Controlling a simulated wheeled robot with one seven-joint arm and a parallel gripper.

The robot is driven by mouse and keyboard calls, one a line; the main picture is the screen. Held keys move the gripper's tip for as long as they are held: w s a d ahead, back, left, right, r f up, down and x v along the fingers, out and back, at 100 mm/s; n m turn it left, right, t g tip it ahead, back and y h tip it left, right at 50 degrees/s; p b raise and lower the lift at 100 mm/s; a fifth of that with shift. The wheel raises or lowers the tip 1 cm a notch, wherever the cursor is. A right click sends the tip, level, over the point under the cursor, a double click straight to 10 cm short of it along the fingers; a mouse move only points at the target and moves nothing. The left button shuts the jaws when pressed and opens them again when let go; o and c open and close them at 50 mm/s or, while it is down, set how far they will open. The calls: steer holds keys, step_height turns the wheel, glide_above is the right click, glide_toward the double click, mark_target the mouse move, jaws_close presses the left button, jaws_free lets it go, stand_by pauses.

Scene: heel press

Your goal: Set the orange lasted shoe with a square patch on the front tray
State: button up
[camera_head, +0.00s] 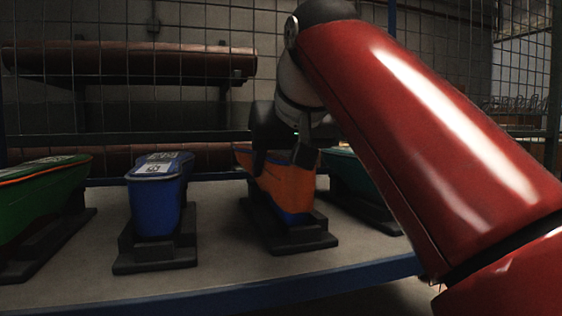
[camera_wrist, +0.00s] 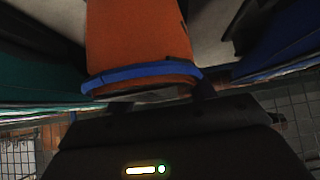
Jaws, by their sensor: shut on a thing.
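The orange lasted shoe (camera_head: 288,184) with a blue lower edge stands on a black stepped base (camera_head: 286,236) on the grey table. My gripper (camera_head: 286,150) is at its upper part and shut on it. In the wrist view the orange shoe (camera_wrist: 138,32) with its blue band fills the top middle, between the fingers of my gripper (camera_wrist: 150,100). Whether it is lifted off its base cannot be told; it looks still at the base. A square patch on it is not visible. The front tray cannot be made out.
A blue shoe (camera_head: 155,198) with a white label stands left on its own base. A green shoe (camera_head: 40,185) is at the far left. A teal shoe (camera_head: 350,172) stands right, partly behind my red arm. The grey table (camera_head: 130,287) has a blue front edge; wire mesh stands behind.

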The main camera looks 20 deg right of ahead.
mark_target(286, 154)
steer(key=shift+f+b, duration=0.45)
steer(key=shift+f, duration=0.1)
steer(key=o, duration=1.7)
steer(key=shift+f, duration=0.1)
steer(key=p+v, duration=0.2)
steer(key=v, duration=0.5)
steer(key=shift+s+r, duration=0.35)
steer(key=shift+r, duration=0.05)
